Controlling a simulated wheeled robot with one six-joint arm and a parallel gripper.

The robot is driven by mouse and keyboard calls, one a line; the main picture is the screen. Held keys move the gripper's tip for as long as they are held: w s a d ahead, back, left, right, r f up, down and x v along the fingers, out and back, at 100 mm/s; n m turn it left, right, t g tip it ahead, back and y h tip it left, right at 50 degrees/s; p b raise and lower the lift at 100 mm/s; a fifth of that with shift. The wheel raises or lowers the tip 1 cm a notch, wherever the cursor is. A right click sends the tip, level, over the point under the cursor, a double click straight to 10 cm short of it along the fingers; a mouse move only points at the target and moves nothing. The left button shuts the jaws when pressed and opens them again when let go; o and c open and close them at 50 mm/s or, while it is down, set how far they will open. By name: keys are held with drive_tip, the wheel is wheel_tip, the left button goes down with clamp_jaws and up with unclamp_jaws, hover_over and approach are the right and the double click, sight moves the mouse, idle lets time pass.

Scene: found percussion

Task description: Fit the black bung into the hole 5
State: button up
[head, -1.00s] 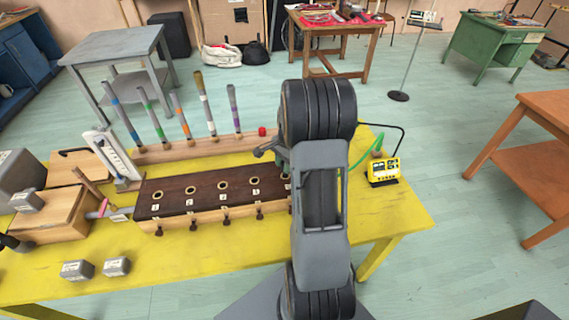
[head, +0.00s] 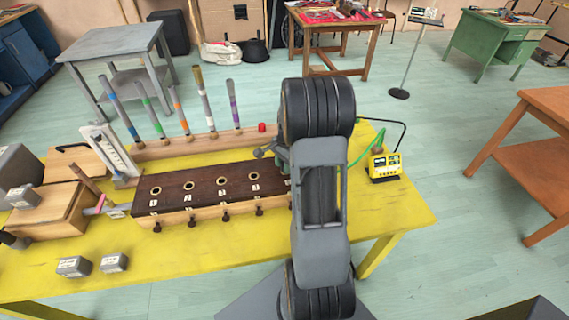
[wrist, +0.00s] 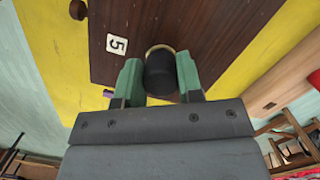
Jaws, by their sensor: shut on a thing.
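My gripper (wrist: 159,78) has its green fingers shut on the black bung (wrist: 160,72) in the wrist view. The bung is in front of hole 5 (wrist: 160,47), whose pale rim shows just past its far end. The bung overlaps the rim, and I cannot tell whether it is inside or only above. A white label marked 5 (wrist: 116,44) is beside the hole on the dark wooden board (wrist: 215,30). In the head view the board (head: 170,190) shows several pale-rimmed holes in a row. My arm hides its right end, the bung and hole 5.
The board lies on a yellow table (head: 240,250). A rack of coloured tubes (head: 180,145) and a red object (head: 262,127) stand behind it. A yellow meter (head: 384,166) is to the right, wooden boxes (head: 55,215) to the left, grey blocks (head: 74,266) in front.

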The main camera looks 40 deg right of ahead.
drive_tip(key=shift+f, duration=0.25)
drive_tip(key=o, duration=1)
drive_tip(key=shift+r, duration=0.1)
wheel_tip(320, 180, up, 14)
drive_tip(key=d, duration=0.1)
drive_tip(key=shift+d+f, duration=0.25)
drive_tip(key=shift+d, duration=0.1)
